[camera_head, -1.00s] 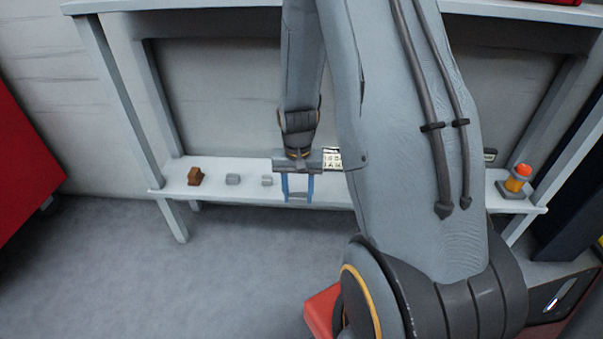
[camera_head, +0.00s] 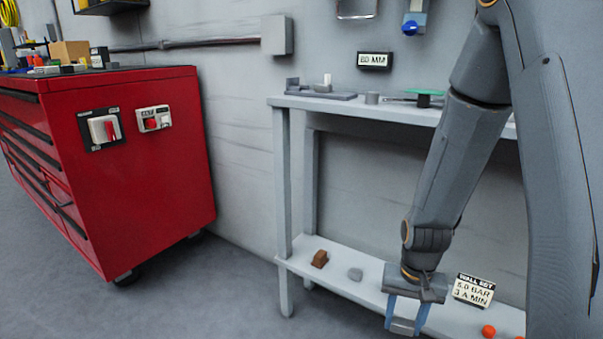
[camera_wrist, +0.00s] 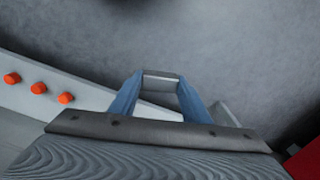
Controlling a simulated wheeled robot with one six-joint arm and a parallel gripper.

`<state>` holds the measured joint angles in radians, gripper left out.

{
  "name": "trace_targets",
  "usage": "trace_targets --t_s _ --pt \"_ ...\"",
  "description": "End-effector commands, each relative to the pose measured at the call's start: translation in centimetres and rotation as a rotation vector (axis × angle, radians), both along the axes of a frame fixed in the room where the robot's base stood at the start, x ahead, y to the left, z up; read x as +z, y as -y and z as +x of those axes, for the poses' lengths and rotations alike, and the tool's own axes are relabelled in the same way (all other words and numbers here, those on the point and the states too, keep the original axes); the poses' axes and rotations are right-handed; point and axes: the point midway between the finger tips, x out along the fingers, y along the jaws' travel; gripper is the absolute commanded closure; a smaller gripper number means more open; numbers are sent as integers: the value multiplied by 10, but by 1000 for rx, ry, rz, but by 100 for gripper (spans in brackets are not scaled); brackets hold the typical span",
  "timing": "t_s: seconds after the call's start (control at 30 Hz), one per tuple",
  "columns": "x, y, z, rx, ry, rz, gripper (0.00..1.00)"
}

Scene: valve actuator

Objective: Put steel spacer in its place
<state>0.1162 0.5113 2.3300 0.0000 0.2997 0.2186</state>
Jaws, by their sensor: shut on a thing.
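My gripper (camera_head: 404,318) is above the lower shelf, near its front edge, in the head view. Its two blue fingers are shut on a small grey metal block, which I take for the steel spacer (camera_head: 402,326). In the wrist view the spacer (camera_wrist: 161,75) sits between the fingertips of my gripper (camera_wrist: 160,84), with grey floor behind it. The spacer's place cannot be made out for certain.
The lower shelf (camera_head: 335,281) holds a brown block (camera_head: 319,259), a grey piece (camera_head: 355,274), a sign (camera_head: 473,290) and orange knobs (camera_head: 489,331). The upper shelf (camera_head: 300,101) carries a fixture (camera_head: 320,93) and a grey cylinder (camera_head: 372,98). A red cabinet (camera_head: 150,190) stands left.

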Motion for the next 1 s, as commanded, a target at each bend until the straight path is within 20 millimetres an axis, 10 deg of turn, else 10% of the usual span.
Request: trace_targets --t_s 1.0 --pt "77 -49 -6 336 -1 0 90"
